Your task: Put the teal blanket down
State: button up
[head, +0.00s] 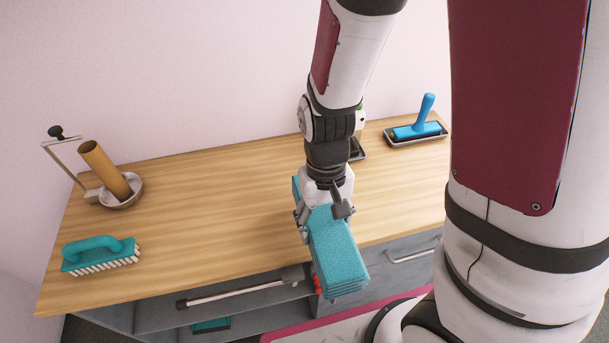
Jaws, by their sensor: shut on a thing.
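The teal blanket (336,254) is a folded, long block with visible layers at its near end. My gripper (322,222) is shut on it from above, with a finger on each side. The blanket lies at the front edge of the wooden worktop (200,220), its near end reaching out past that edge. I cannot tell whether its underside touches the wood. Its far end is partly hidden behind my gripper.
A teal scrubbing brush (100,255) lies at the front left. A metal bowl (133,195) with a brown tube (104,168) stands behind it. A blue-handled roller (418,125) sits in a tray at the back right. The worktop's middle left is clear.

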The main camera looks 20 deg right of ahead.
jog(key=shift+w+d, duration=0.1)
jog(key=shift+w, duration=0.05)
jog(key=w, duration=0.5)
jog(key=w+a+f, duration=0.1)
jog(key=w, duration=0.4)
jog(key=w+a, duration=0.1)
jog(key=w, duration=0.4)
jog(key=shift+a+f, duration=0.15)
jog(key=shift+f, duration=0.1)
jog(key=shift+f+p, duration=0.45)
jog(key=shift+f, duration=1.3)
jog(key=shift+f, duration=0.1)
jog(key=o, duration=1.7)
jog(key=r, duration=0.4)
jog(key=w+r+b, duration=0.1)
jog(key=r, duration=0.3)
jog(key=w+r, duration=0.1)
jog(key=r, duration=0.3)
jog(key=shift+r, duration=0.15)
